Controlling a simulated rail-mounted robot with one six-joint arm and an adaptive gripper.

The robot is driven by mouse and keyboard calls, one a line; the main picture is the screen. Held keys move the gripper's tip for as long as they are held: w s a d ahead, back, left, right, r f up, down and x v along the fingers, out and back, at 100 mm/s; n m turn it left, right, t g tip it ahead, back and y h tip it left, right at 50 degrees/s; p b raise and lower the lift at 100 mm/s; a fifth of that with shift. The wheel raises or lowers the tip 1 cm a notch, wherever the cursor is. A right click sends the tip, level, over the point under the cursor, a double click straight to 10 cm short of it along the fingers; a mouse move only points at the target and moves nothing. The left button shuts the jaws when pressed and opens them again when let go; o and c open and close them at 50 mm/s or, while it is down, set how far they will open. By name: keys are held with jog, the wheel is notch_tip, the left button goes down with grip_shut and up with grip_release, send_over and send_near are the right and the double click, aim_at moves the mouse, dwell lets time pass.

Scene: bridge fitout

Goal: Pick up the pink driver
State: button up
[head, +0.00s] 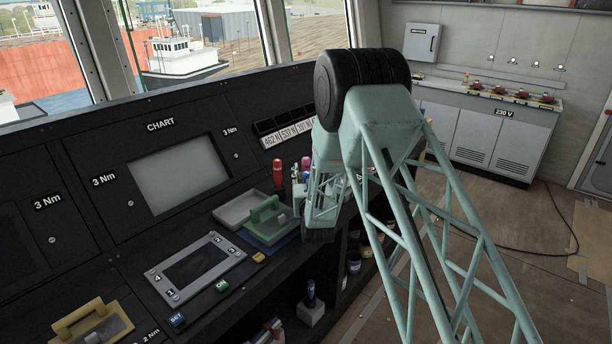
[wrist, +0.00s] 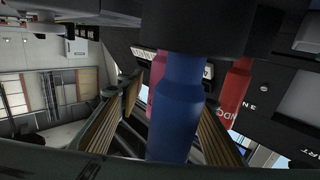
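The pink driver (head: 306,162) stands among other drivers on the console, left of my arm in the head view. In the wrist view the pink driver (wrist: 157,72) shows as a narrow strip, mostly hidden behind a blue driver (wrist: 178,115). My gripper (head: 322,210) hangs beside the driver group in the head view, its fingertips not clear there. In the wrist view my gripper (wrist: 168,105) has its ribbed finger pads apart, with the blue driver between them in the picture. Whether the pads touch it I cannot tell.
A red driver (head: 278,173) stands left of the group and shows in the wrist view (wrist: 235,88). A grey tray (head: 232,221) and a green-handled tool (head: 268,214) lie to the left on the console. Shelves under the console hold several containers.

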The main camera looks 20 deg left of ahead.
jog(key=c, duration=1)
jog(key=shift+r, duration=0.1)
jog(key=shift+r+p, duration=1.1)
jog(key=shift+r, duration=3.8)
jog(key=shift+o, duration=0.6)
